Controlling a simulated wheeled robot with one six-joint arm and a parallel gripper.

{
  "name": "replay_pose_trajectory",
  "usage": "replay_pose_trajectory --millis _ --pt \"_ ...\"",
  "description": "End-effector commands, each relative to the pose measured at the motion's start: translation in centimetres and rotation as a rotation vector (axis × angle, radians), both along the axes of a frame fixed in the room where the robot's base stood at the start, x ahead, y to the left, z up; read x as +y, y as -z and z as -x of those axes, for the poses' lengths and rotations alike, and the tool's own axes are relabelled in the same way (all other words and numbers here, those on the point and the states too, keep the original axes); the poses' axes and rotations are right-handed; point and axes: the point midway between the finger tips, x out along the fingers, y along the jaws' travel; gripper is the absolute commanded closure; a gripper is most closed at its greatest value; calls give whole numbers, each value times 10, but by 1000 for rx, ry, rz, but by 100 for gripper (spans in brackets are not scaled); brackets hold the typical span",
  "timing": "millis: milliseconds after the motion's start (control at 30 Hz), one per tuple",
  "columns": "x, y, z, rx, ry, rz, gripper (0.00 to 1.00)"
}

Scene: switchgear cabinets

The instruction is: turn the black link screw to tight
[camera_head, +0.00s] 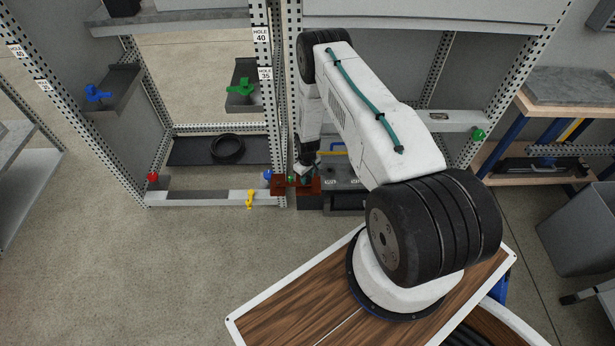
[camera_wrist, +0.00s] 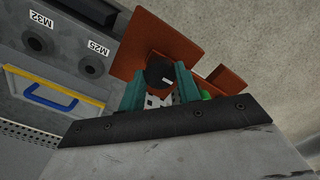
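The black link screw (camera_wrist: 159,73) shows its round dark head in the wrist view, in front of a red-brown plate (camera_wrist: 150,30). My gripper (camera_wrist: 160,80) has its two green fingers on either side of the head. The right finger looks close against it; I cannot tell whether both fingers touch or grip it. The screw's turn position cannot be read. In the head view my gripper (camera_head: 306,172) points down at the red-brown plate (camera_head: 280,189) at the cabinet's front post, and the screw is not distinguishable there.
A green part (camera_wrist: 205,95) sits close beside the right finger. In the head view a blue knob (camera_head: 267,174) is near the plate and a yellow one (camera_head: 250,199) is on the rail.

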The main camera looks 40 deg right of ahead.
Motion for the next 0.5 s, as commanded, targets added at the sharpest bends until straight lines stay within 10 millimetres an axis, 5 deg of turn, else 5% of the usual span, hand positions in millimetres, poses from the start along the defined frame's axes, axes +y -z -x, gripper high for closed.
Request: replay_pose_trajectory --millis 500 --pt "0 0 0 0 82 0 90"
